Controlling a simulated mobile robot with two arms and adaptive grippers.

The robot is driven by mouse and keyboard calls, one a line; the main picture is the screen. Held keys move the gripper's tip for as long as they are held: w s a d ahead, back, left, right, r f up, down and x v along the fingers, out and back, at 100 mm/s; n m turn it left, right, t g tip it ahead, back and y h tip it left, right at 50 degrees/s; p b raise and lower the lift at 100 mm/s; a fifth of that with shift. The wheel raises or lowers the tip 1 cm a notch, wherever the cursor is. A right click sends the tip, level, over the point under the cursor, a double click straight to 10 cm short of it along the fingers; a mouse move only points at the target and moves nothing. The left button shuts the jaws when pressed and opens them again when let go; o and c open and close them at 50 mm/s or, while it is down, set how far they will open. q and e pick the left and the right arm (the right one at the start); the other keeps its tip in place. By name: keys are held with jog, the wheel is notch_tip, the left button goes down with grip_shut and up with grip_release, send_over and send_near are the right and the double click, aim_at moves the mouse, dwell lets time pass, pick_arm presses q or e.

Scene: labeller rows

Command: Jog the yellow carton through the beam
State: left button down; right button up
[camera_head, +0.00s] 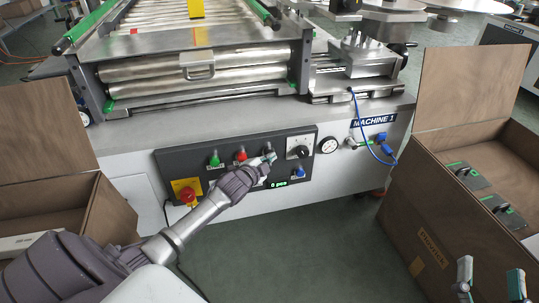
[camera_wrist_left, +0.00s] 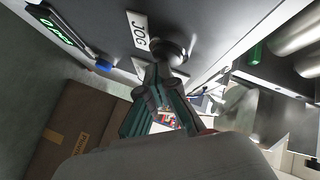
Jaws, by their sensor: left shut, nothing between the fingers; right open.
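The yellow carton (camera_head: 196,9) sits on the roller conveyor (camera_head: 150,17) at the top of the head view. My left gripper (camera_head: 270,158) is shut and empty at the control panel (camera_head: 225,176), between the red button (camera_head: 240,155) and the selector dial (camera_head: 301,152). In the left wrist view its fingertips (camera_wrist_left: 162,74) are close to a dark round control (camera_wrist_left: 168,48) beside the JOG label (camera_wrist_left: 140,32). I cannot tell whether they touch it. My right gripper (camera_head: 490,281) is open at the bottom right, its fingers apart and empty.
The panel also has a green button (camera_head: 214,160), a blue button (camera_head: 298,172), a red emergency stop (camera_head: 187,195) and a lit green display (camera_head: 278,184). Open cardboard boxes stand at the left (camera_head: 115,215) and right (camera_head: 400,210). A blue cable (camera_head: 368,140) hangs at the right.

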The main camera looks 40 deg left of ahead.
jog(key=shift+r, duration=0.25)
dwell(0.6)
jog(key=shift+w, duration=0.1)
pick_arm(q)
jog(key=shift+s+d+p, duration=0.6)
jog(key=shift+d+p, duration=0.1)
pick_arm(e)
jog(key=shift+d+f+g+h, duration=0.2)
jog(key=shift+f+g, duration=0.4)
jog(key=shift+f, duration=0.4)
jog(key=shift+d+f+g+h, duration=0.1)
jog(key=shift+f+g+h, duration=0.1)
jog(key=shift+f+g, duration=0.6)
jog(key=shift+d+f+g+h, duration=0.15)
jog(key=shift+f+g, duration=0.25)
jog(key=shift+f, duration=0.75)
pick_arm(q)
jog(key=s+d+p, duration=0.2)
jog(key=s+d, duration=0.1)
jog(key=shift+s+d+p, duration=0.15)
jog(key=shift+d+p, duration=0.25)
pick_arm(e)
jog(key=s+d+f+g+h, duration=0.2)
jog(key=s+f+g, duration=0.4)
jog(key=f, duration=0.4)
jog(key=shift+s+d+g, duration=0.15)
jog(key=shift+d+g, duration=0.4)
jog(key=shift+g, duration=0.25)
